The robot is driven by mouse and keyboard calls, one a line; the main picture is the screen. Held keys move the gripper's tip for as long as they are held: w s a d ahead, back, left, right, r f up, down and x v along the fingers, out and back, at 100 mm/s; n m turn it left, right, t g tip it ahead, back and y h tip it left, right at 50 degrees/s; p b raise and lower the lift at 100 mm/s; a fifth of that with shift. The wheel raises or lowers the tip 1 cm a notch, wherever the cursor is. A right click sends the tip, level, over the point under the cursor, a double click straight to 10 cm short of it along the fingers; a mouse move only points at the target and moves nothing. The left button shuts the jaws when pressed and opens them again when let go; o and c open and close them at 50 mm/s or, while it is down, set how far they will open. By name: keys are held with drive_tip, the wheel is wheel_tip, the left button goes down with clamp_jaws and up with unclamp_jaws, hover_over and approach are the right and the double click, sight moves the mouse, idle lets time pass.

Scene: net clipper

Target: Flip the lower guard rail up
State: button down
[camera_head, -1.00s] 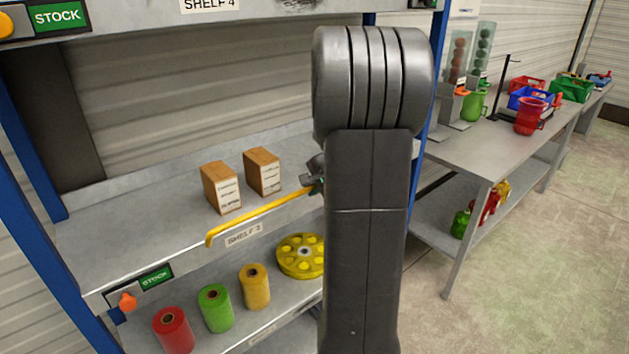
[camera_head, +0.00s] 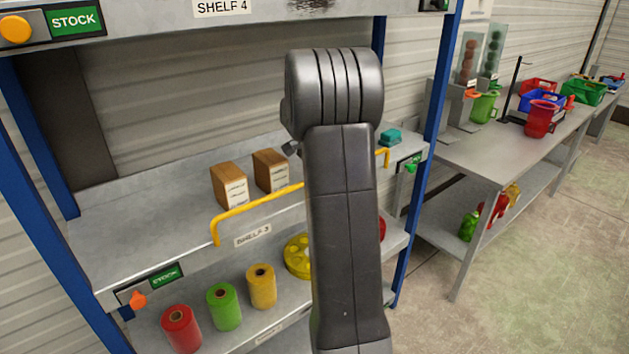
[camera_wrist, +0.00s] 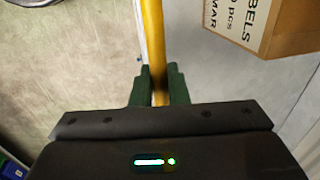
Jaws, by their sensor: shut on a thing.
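The yellow guard rail (camera_head: 255,200) runs along the front edge of the shelf labelled SHELF 3. Its bar stands a little above the shelf edge, with short bent ends at left and right. My arm hides part of the bar in the head view. In the wrist view the rail (camera_wrist: 154,45) passes between the two green fingers of my gripper (camera_wrist: 158,82), which is shut on it. The gripper itself is mostly hidden behind my arm in the head view.
Two cardboard boxes (camera_head: 230,185) (camera_head: 270,170) stand on the shelf behind the rail; one box (camera_wrist: 275,25) is close to the gripper's right in the wrist view. Red, green and yellow rolls (camera_head: 262,287) stand on the shelf below. A side table (camera_head: 480,150) is at right.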

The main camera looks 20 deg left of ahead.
drive_tip(key=shift+f, duration=0.1)
idle(0.3)
drive_tip(key=c, duration=1.5)
unclamp_jaws()
drive_tip(key=shift+a, duration=0.15)
wheel_tip(320, 180, up, 14)
drive_tip(key=s+d+b, duration=0.1)
drive_tip(key=d+b, duration=0.1)
drive_tip(key=shift+s+f, duration=0.2)
drive_tip(key=shift+s, duration=0.1)
drive_tip(key=f, duration=0.4)
drive_tip(key=w+a+f+p, duration=0.1)
drive_tip(key=f, duration=0.4)
drive_tip(key=a+f+p, duration=0.1)
drive_tip(key=f, duration=0.3)
drive_tip(key=shift+w+f, duration=0.25)
drive_tip(key=shift+w, duration=0.05)
drive_tip(key=shift+d, duration=0.1)
